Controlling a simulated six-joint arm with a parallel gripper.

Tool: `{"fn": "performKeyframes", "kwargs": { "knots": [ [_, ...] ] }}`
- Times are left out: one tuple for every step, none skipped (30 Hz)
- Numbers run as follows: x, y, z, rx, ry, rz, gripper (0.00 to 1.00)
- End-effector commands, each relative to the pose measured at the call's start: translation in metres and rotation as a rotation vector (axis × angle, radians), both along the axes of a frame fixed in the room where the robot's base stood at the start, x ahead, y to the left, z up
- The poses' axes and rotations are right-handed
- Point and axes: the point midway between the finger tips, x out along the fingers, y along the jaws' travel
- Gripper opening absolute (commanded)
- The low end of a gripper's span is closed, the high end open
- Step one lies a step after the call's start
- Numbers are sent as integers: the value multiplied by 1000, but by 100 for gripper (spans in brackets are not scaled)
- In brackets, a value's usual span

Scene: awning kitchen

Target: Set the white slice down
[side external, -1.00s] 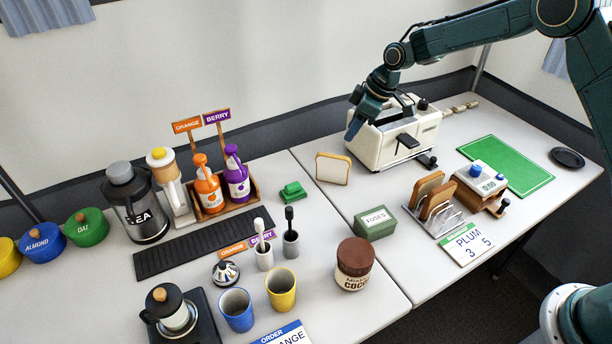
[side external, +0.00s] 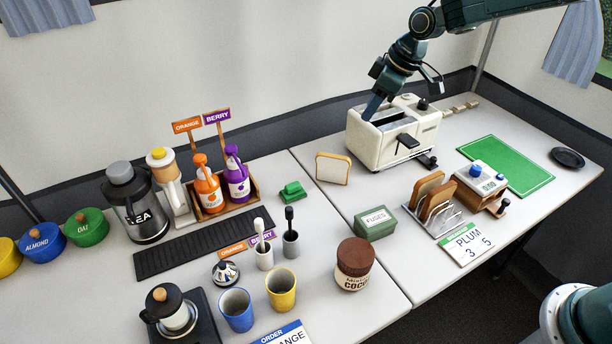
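The white slice (side external: 333,169) has a pale face and a brown crust. It stands upright on the table just left of the toaster, apart from my gripper. The cream toaster (side external: 378,151) stands at the back, with two dark slots on top and a black lever at the front. My gripper (side external: 373,108) points down at the left rear of the toaster's top. Its fingers are seen edge-on, so I cannot tell whether they are open or shut. I see nothing held in it.
A wire rack (side external: 447,222) with browned slices stands front right of the toaster. A green fuse box (side external: 375,223), a cocoa jar (side external: 354,266), a green mat (side external: 522,169) and a dial box (side external: 484,178) are nearby. The table between slice and fuse box is clear.

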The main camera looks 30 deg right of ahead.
Motion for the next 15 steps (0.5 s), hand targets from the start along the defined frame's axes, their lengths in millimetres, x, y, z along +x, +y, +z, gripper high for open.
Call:
{"fn": "performKeyframes", "kwargs": {
  "knots": [
    [-10,-1,15,-3,-6,-17,36],
    [-16,-2,22,-3,-7,-30,36],
    [-24,-3,31,-5,-9,-46,36],
    [-30,-4,37,-7,-9,-58,36],
    [-37,-5,43,-7,-11,-71,36],
    [-45,-6,51,-8,-14,-86,36],
    [-52,-7,57,-9,-13,-99,36],
    [-59,-8,63,-10,-16,-112,36],
    [-68,-9,70,-10,-17,-127,36],
    [-74,-10,75,-11,-20,-140,36],
    [-81,-10,80,-10,-21,-153,36],
    [-91,-11,87,-11,-23,-169,36],
    [-98,-12,91,-11,-24,-181,36],
    [-105,-13,95,-12,-24,-195,36],
    [-115,-15,101,-11,-27,-211,36]
  ]
}}
